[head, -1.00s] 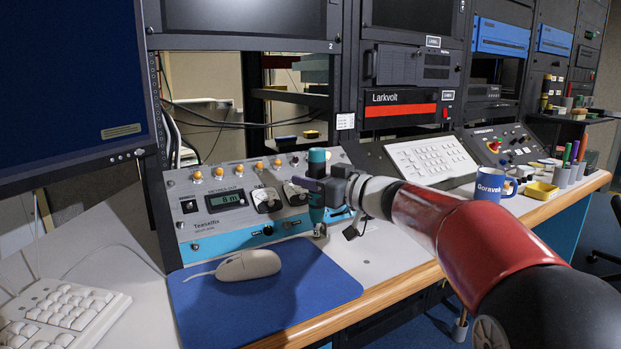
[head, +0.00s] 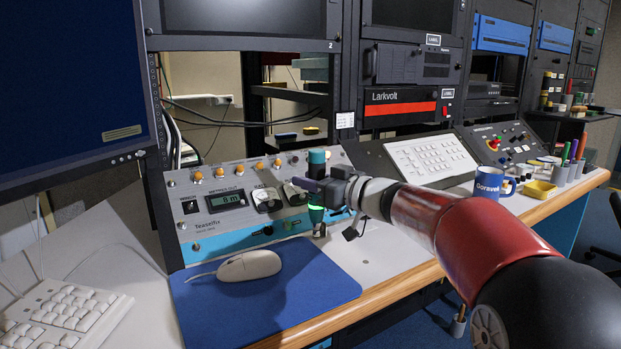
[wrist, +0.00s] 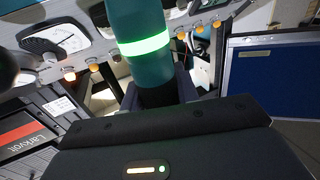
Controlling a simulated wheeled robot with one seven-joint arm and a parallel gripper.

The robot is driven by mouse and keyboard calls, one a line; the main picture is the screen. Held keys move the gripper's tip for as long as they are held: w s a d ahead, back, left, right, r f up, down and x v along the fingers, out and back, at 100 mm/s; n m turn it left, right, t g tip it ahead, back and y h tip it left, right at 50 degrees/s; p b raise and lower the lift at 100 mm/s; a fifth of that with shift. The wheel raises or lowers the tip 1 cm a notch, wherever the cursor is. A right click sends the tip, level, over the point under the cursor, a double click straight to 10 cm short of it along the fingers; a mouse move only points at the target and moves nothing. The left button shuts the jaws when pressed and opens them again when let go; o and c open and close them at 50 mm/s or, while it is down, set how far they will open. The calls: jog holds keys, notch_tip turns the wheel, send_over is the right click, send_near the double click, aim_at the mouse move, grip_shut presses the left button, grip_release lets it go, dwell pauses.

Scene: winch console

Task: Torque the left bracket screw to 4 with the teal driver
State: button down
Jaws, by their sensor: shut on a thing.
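The teal driver (head: 317,156) stands upright at the right end of the console's front panel. My gripper (head: 318,188) is shut on it around its middle, coming from the right. A band low on the driver glows green. In the wrist view the teal driver (wrist: 138,22) fills the top middle with a bright green ring, and my gripper (wrist: 160,92) holds its dark part. A small metal bracket (head: 320,231) sits directly below the driver. The screw and the driver's tip are hidden, so I cannot tell whether they touch. No torque number is readable.
The Teaselfix console (head: 215,222) with dials and orange knobs is just left of the driver. A white mouse (head: 249,265) lies on a blue mat (head: 285,290) in front.

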aim_at(311, 164)
jog(key=shift+d, duration=0.1)
jog(key=shift+r+p, duration=1.75)
jog(key=shift+r, duration=1.8)
